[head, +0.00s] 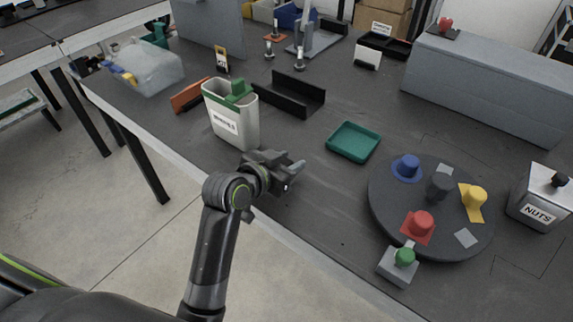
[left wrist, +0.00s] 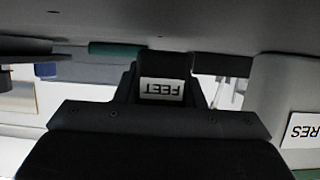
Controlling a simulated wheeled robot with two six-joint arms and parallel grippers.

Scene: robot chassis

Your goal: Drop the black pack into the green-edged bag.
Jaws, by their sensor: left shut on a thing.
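The green-edged bag (head: 230,122) is an upright, pale, open container with a green rim and a white label, on the dark table in the head view. My left gripper (head: 289,174) is just right of and nearer than the bag, low over the table by its front edge. In the left wrist view, its jaws are shut on the black pack (left wrist: 165,68), which has a white label reading FEET upside down. In the head view the pack is hard to tell from the dark gripper. My right gripper is not in view.
A teal tray (head: 353,141) lies right of my gripper, and a round dark board (head: 384,216) with coloured knobs is farther right. A black angled holder (head: 291,94) and an orange piece (head: 189,96) flank the bag. A translucent bag (head: 151,68) lies at upper left.

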